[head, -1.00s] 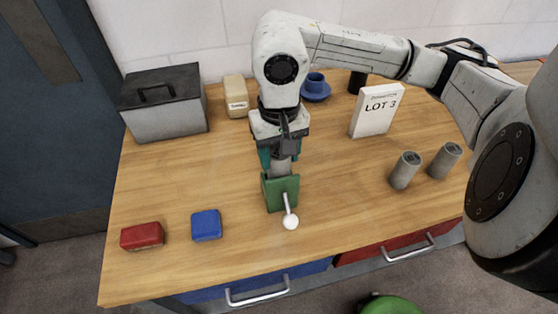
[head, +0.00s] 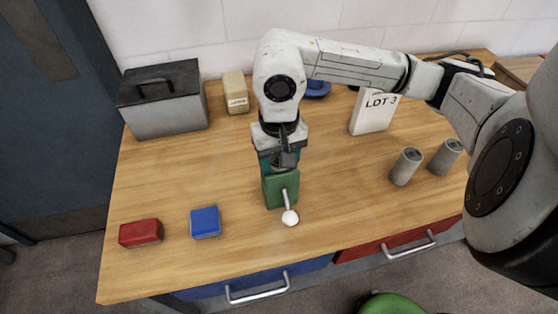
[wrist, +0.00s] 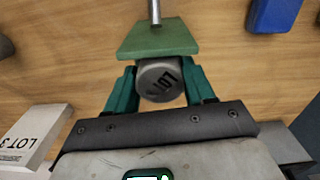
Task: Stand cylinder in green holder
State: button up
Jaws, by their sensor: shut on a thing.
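The green holder (head: 281,189) stands on the table with a white-knobbed lever on its front. It also shows in the wrist view (wrist: 158,38) as a green plate. My gripper (head: 280,162) points down just behind and above the holder. The cylinder is upright, right beside the green plate. In the head view the holder and my gripper hide the cylinder, so I cannot tell whether its bottom touches anything.
Two more grey cylinders (head: 406,167) (head: 446,156) stand at right. The LOT 3 sign (head: 372,112) is behind them. Red (head: 141,233) and blue (head: 206,222) blocks lie at front left. A grey box (head: 165,105) and beige container (head: 235,93) stand at the back.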

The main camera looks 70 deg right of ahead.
jog(key=shift+f+b, duration=0.35)
jog(key=shift+b, duration=0.25)
jog(key=o, duration=1.4)
jog(key=shift+r, duration=0.1)
jog(key=r+p, duration=0.1)
jog(key=p, duration=0.1)
jog(key=shift+r+p, duration=0.4)
notch_tip(320, 180, up, 11)
jog(key=shift+r+b, duration=0.15)
jog(key=shift+b, duration=0.8)
